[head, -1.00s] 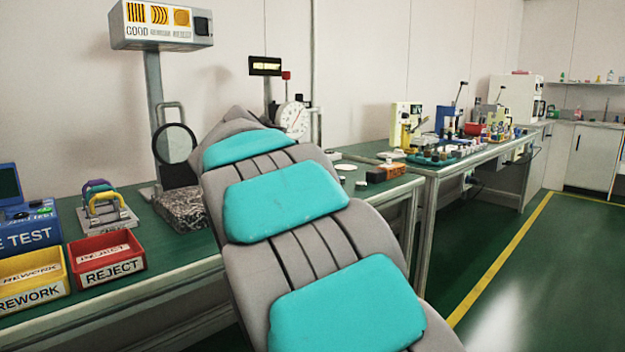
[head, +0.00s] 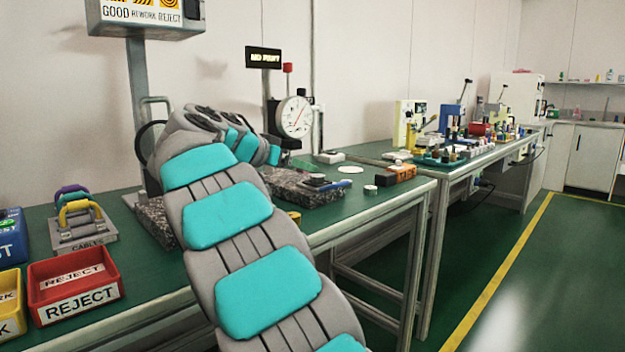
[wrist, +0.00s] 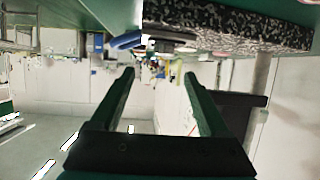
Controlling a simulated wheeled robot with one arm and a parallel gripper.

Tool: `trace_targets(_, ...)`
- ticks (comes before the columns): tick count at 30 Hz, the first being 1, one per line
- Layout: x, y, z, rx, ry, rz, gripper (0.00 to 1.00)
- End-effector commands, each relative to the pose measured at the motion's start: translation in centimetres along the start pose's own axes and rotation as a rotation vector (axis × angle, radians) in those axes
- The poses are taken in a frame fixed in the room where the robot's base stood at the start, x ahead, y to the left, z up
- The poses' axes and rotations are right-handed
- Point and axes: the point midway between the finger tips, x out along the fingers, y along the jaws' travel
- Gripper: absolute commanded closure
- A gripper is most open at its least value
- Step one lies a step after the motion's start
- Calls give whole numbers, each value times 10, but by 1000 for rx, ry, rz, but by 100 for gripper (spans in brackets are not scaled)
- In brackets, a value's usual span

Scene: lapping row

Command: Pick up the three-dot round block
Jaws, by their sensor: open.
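I cannot make out a round block with three dots in either view. A small white round piece (head: 370,190) lies near the front edge of the green bench, but any dots are too small to see. My gripper (wrist: 160,74) is open in the wrist view, with nothing between its two fingers. In the head view my padded arm bends over the bench and hides the gripper. The wrist view looks upside down, with a speckled stone slab (wrist: 230,22) and a blue piece (wrist: 127,41) beyond the fingers.
A stone plate (head: 290,188) with dark items lies right of my arm, below a dial gauge (head: 294,116). An orange-brown box (head: 402,173) sits at the bench's right end. A red reject bin (head: 75,290) stands left. The floor right of the bench is clear.

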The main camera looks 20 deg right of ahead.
Motion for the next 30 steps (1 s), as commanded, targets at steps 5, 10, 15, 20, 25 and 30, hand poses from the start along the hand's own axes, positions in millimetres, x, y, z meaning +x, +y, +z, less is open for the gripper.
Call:
trace_targets(5,14,-1,-2,11,5,2,21)
trace_targets(10,28,-1,-1,11,4,0,21)
trace_targets(15,43,-4,5,9,5,-2,21)
trace_targets(20,68,-5,9,10,3,2,21)
trace_targets(25,77,-6,8,8,5,-1,21)
trace_targets(30,76,-6,8,9,6,-1,24)
